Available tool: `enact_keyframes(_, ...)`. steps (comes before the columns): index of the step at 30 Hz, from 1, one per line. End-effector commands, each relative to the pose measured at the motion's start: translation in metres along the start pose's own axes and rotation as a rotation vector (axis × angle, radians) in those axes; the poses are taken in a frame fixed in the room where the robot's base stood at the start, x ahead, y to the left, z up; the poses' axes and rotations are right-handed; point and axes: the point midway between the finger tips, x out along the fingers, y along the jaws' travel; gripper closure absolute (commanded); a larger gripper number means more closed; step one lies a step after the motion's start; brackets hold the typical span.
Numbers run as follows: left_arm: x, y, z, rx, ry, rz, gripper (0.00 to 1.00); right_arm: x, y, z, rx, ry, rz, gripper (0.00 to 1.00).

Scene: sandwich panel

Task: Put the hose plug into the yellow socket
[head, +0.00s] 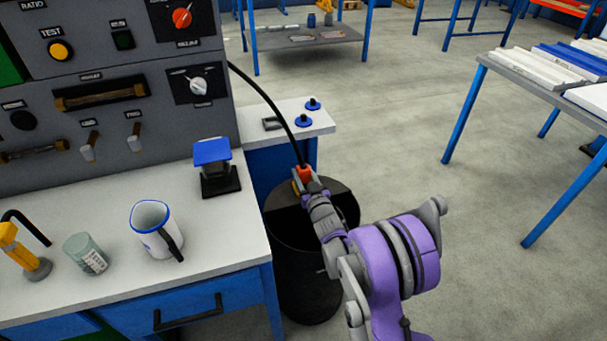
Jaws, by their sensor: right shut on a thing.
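My right gripper (309,186) is at the centre of the head view, above a black drum. It is shut on the orange-red hose plug (303,173), which shows only in part between the fingers. A black hose (268,103) runs from the plug up and left in a curve, and passes out of sight behind the right edge of the grey panel (135,90). I cannot make out a yellow socket on the visible panel face. My left gripper is not in view.
A black drum (308,285) stands under my right gripper. A white-topped bench (225,235) at left holds a mug (150,228), a grey-green can (85,252) and a blue-topped scale (212,155). A low blue cabinet (300,112) is behind.

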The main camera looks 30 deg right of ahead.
Motion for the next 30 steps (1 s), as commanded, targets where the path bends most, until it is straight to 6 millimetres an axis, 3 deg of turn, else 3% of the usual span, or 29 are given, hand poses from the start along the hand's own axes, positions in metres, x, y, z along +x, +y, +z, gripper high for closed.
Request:
enact_keyframes(20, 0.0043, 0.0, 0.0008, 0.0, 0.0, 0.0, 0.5, 0.0002, 0.0, 0.008, 0.0, 0.0, 0.0, 1.0)
enact_keyframes(21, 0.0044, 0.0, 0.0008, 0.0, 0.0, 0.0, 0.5, 0.0002, -0.0001, 0.0083, 0.0, 0.0, 0.0, 0.51)
enact_keyframes(27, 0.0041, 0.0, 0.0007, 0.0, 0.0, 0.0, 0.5, 0.0001, 0.0, 0.0079, 0.0, 0.0, 0.0, 0.18)
enact_keyframes(30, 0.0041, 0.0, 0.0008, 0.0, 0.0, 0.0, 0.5, 0.0001, 0.0, 0.0079, 0.0, 0.0, 0.0, 0.18)
